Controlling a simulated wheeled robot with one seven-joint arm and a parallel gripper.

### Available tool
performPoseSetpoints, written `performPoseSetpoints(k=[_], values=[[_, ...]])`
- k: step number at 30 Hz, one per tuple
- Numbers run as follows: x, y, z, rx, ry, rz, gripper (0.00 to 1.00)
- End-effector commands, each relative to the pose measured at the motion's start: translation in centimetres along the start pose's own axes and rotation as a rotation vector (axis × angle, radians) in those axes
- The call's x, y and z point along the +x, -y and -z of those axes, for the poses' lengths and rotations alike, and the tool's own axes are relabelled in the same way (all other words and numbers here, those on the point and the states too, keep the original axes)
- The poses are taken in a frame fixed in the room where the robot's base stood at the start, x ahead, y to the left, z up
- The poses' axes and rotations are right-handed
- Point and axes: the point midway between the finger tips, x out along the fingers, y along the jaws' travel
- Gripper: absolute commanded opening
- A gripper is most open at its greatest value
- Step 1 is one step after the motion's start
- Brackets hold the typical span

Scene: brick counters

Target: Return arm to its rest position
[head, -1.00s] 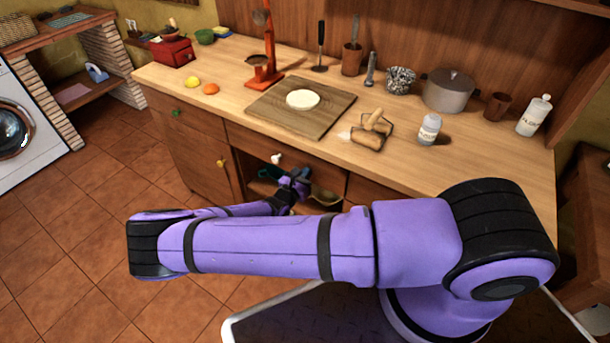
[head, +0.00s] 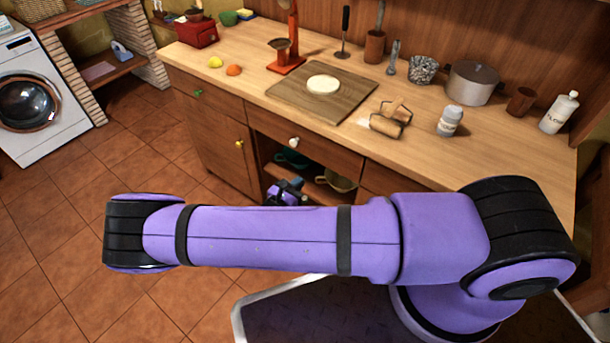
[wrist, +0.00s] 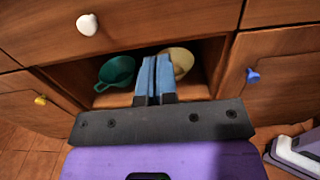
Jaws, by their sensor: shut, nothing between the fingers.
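My gripper (wrist: 154,80) shows in the wrist view with its two blue fingers together and nothing between them. It points at an open shelf (wrist: 112,99) under a drawer with a white heart-shaped knob (wrist: 87,25). In the head view my gripper (head: 297,184) is small and partly hidden behind my purple arm, in front of the counter's open shelf. My arm is bent and stretches across the lower part of the head view.
Tiled floor (head: 60,240) at left is clear.

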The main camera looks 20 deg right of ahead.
Motion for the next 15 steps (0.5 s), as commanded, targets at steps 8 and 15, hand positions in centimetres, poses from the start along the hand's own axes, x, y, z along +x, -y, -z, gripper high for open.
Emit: performPoseSetpoints(k=[8, 15], values=[[-0.6, 0.0, 0.0, 0.002, -0.002, 0.001, 0.00], [-0.6, -0.1, -2.4, 0.080, -0.067, 0.101, 0.00]])
